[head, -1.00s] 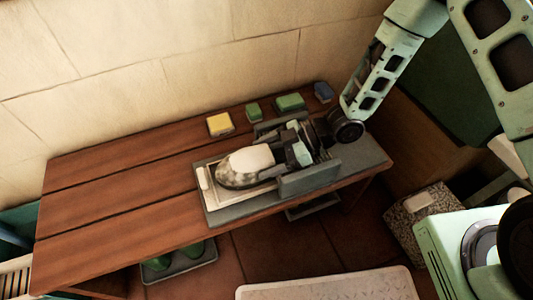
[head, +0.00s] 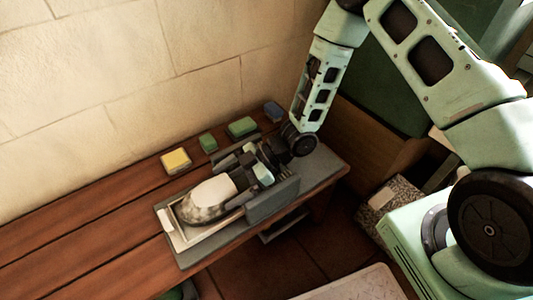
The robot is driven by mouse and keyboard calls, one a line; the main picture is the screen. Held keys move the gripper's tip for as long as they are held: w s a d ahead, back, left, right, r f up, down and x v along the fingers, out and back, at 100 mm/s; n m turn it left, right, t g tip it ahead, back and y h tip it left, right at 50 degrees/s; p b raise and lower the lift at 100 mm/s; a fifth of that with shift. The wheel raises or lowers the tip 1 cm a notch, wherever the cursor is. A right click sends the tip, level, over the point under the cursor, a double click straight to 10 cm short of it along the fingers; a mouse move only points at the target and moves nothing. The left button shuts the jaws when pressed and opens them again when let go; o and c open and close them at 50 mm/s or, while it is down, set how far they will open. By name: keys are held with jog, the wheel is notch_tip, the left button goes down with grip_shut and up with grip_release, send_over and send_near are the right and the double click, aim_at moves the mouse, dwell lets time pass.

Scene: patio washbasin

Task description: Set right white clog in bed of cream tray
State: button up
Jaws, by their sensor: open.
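The white clog (head: 211,191), with dark smudges along its side, appears to lie in the cream tray (head: 212,234), toe toward the lower left. Its heel end is partly hidden by my gripper. The tray's pale rim shows at the left and front of the clog. My gripper (head: 258,172) is open, low at the clog's heel end on the upper right. I cannot tell whether its fingers touch the clog or whether the heel rests flat.
The tray sits on a grey base (head: 185,260) with an upright grey wall (head: 273,200) beside my gripper. A yellow block (head: 176,161), green blocks (head: 242,127) and a blue block (head: 273,111) line the back of the wooden bench (head: 75,246). The bench's left is clear.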

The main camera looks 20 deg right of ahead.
jog(key=p+v, duration=0.3)
jog(key=v, duration=1.4)
jog(key=shift+p, duration=0.4)
jog(key=shift+w+a, duration=0.1)
jog(key=w+a+r+m+t+h, duration=0.4)
jog(key=w+r+m+t+h, duration=0.15)
jog(key=r+h, duration=0.35)
jog(key=s+r+m+g+h, duration=0.15)
jog(key=s+r, duration=0.25)
jog(key=s, duration=0.4)
jog(key=s+a+r+m+g+h, duration=0.15)
jog(key=s+r, duration=0.25)
jog(key=s, duration=0.5)
jog(key=s+r+m+g, duration=0.2)
jog(key=s+r+m, duration=0.15)
jog(key=s, duration=0.45)
notch_tip(320, 180, up, 23)
jog(key=p, duration=2.4)
jog(key=shift+w+r+n, duration=0.2)
jog(key=shift+w+n, duration=0.1)
jog(key=shift+n, duration=0.1)
